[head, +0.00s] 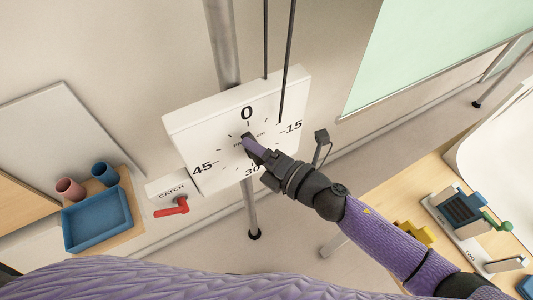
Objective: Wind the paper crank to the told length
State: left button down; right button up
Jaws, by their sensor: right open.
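A white dial box (185,135) is mounted on a grey pole and tilted in the head view. Its face reads 0, 15, 30 and 45, with small lettering at the centre partly covered. My right gripper (256,150) is in front of the dial's middle, its jaws open. I cannot tell whether it touches the face. A dark block on a thin bent rod (321,137) sticks out beside the box's right edge and may be the crank handle; it stands apart from the gripper. The dial pointer cannot be made out clearly. My left gripper is out of view.
A red lever (172,208) sits below a plate marked CATCH (165,187). Left of it are a blue tray (97,222) and two cups. A table (372,201) at right holds a device with a green handle (497,222). Two dark cords hang above the box.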

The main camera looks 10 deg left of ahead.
jog(key=b+v, duration=0.1)
jog(key=v, duration=0.8)
jog(key=shift+s+d+b, duration=0.15)
jog(key=shift+b, duration=0.15)
